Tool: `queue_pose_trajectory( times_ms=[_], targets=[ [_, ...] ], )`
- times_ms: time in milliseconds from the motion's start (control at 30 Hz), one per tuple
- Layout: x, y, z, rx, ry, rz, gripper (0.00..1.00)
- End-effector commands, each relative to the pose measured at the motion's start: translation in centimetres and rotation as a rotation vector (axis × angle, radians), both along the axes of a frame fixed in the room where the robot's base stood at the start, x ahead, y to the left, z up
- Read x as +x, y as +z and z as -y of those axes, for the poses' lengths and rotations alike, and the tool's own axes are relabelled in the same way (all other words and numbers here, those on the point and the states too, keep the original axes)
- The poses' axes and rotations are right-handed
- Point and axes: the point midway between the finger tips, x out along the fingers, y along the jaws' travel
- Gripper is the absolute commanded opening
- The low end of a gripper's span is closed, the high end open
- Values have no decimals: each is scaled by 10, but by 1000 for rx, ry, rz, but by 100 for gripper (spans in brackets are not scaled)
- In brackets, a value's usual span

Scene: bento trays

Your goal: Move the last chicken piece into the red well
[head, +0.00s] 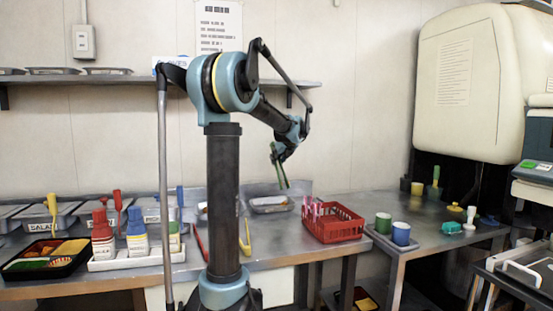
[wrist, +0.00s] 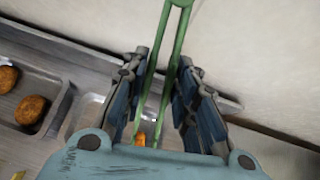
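My gripper (head: 283,152) is raised above the back of the table. Its fingers close around green tongs (head: 281,173), which also show between the fingers in the wrist view (wrist: 177,45). A small orange piece (wrist: 140,139), perhaps chicken, shows near the lower end of the tongs; I cannot tell whether they grip it or it lies below. A metal tray (wrist: 88,108) lies beneath. Two rounded brown pieces (wrist: 32,110) sit in a neighbouring tray at left. A black bento tray (head: 78,266) with orange and green food stands at the far left; I cannot make out a red well.
A red basket (head: 335,235) stands right of the metal tray (head: 270,209). Red and blue bottles (head: 137,232) stand in a white holder (head: 130,262) beside the bento tray. A wall shelf (head: 130,80) runs behind the arm.

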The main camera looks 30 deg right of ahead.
Motion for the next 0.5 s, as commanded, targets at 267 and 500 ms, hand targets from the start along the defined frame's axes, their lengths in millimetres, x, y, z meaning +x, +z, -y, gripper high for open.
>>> queue_pose_trajectory(
  times_ms=[267, 500],
  targets=[
    [2, -12, -3, -1, 4, 0, 30],
    [2, -12, -4, 0, 5, 0, 30]
  ],
)
